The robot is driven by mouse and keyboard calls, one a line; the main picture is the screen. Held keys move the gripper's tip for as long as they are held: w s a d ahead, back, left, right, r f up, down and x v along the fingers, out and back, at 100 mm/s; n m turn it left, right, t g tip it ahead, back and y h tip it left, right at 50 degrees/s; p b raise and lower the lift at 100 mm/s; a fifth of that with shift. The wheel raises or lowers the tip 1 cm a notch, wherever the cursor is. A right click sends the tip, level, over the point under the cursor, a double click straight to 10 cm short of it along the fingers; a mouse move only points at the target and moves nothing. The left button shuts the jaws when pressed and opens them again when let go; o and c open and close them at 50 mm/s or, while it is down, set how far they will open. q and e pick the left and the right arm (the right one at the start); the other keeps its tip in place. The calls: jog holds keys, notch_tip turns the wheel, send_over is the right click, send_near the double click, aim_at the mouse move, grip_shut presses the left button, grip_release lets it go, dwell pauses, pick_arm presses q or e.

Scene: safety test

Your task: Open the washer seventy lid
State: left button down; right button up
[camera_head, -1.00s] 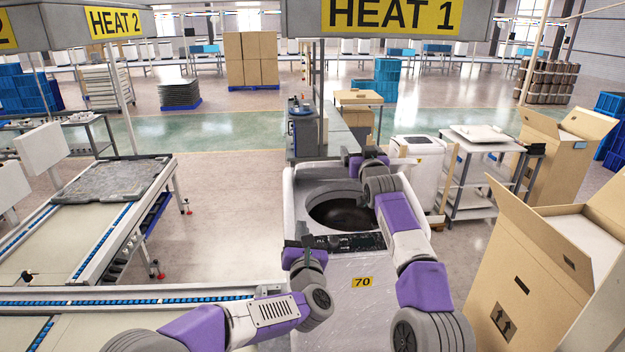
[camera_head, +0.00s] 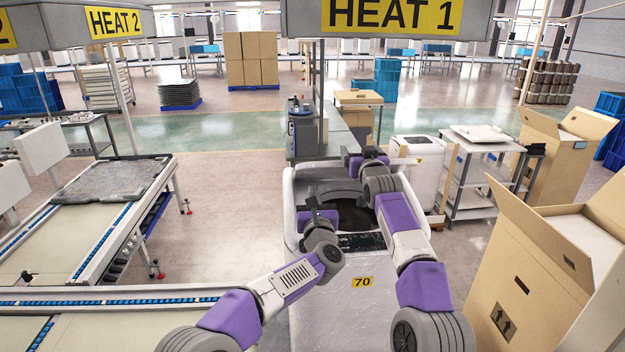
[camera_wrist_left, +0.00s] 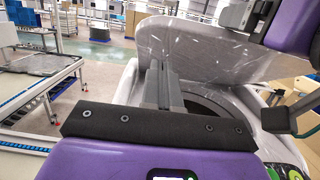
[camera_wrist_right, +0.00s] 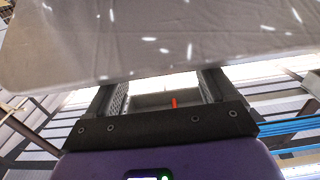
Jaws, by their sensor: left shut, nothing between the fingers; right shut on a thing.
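The white washer (camera_head: 335,300) bears a yellow 70 label and stands in front of me. Its lid (camera_wrist_left: 190,50) is raised and tilted in the left wrist view, with the dark drum opening (camera_wrist_left: 207,108) below it. My right gripper (camera_head: 347,157) is shut on the lid near its upper edge; the right wrist view shows the lid (camera_wrist_right: 150,45) across the top, but the contact is hard to make out. My left gripper (camera_head: 310,207) is shut and empty over the washer's opening. Its fingers (camera_wrist_left: 163,85) point at the lid's underside; whether they touch it is unclear.
A conveyor (camera_head: 110,292) runs at the left front, with a grey tray (camera_head: 110,180) on another line behind. Open cardboard boxes (camera_head: 540,280) stand close on the right. The floor left of the washer is clear.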

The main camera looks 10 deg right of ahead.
aim_at(311, 169)
pick_arm(q)
jog(key=shift+w+r, duration=1.45)
jog(key=shift+r, duration=0.25)
pick_arm(e)
jog(key=shift+a+f, duration=0.1)
pick_arm(q)
jog(key=shift+r, duration=0.1)
